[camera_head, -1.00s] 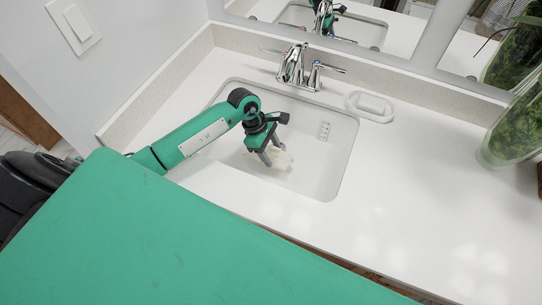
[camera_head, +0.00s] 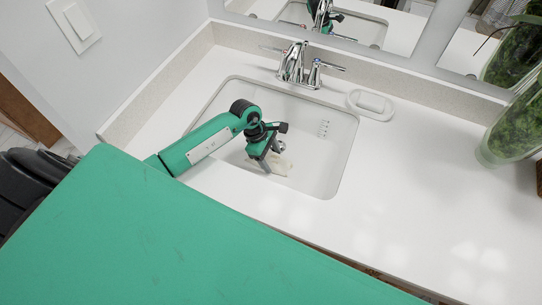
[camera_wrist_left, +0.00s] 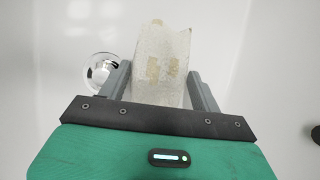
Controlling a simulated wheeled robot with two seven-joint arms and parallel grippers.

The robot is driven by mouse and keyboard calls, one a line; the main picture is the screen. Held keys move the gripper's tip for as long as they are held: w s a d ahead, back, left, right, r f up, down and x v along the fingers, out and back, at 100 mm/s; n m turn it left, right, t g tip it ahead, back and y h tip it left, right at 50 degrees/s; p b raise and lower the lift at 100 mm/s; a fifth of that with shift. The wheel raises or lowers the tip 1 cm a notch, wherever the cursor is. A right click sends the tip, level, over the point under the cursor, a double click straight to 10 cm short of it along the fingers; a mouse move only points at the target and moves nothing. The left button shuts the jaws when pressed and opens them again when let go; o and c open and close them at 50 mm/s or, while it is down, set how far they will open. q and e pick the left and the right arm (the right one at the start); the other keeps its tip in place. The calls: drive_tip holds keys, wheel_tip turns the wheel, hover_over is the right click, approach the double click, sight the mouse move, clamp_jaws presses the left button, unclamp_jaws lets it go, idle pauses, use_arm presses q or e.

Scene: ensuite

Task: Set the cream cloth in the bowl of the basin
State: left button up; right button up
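The cream cloth (camera_head: 280,168) lies low inside the white basin (camera_head: 335,165), near its front side and beside the drain. In the left wrist view the cloth (camera_wrist_left: 160,65) is a pale, speckled piece between my two fingers, with a gap at each side. My left gripper (camera_head: 272,160) points down into the basin, just over the cloth. Its fingers (camera_wrist_left: 158,75) are spread apart and do not clamp the cloth. The gripper partly hides the cloth in the head view. My right gripper is not seen.
A chrome faucet (camera_head: 298,65) stands behind the basin. A white soap dish (camera_head: 371,104) sits to its right. A glass vase with greenery (camera_head: 515,125) stands at the far right. The counter (camera_head: 400,190) between is clear. The drain (camera_wrist_left: 101,72) shows beside my left finger.

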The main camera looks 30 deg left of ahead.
use_arm(q)
drive_tip(key=shift+r, duration=0.1)
drive_tip(key=shift+r+p, duration=0.2)
drive_tip(key=shift+p, duration=0.15)
drive_tip(key=b+v, duration=0.2)
drive_tip(key=v, duration=0.9)
drive_tip(key=shift+a+r, duration=0.15)
drive_tip(key=shift+r, duration=0.25)
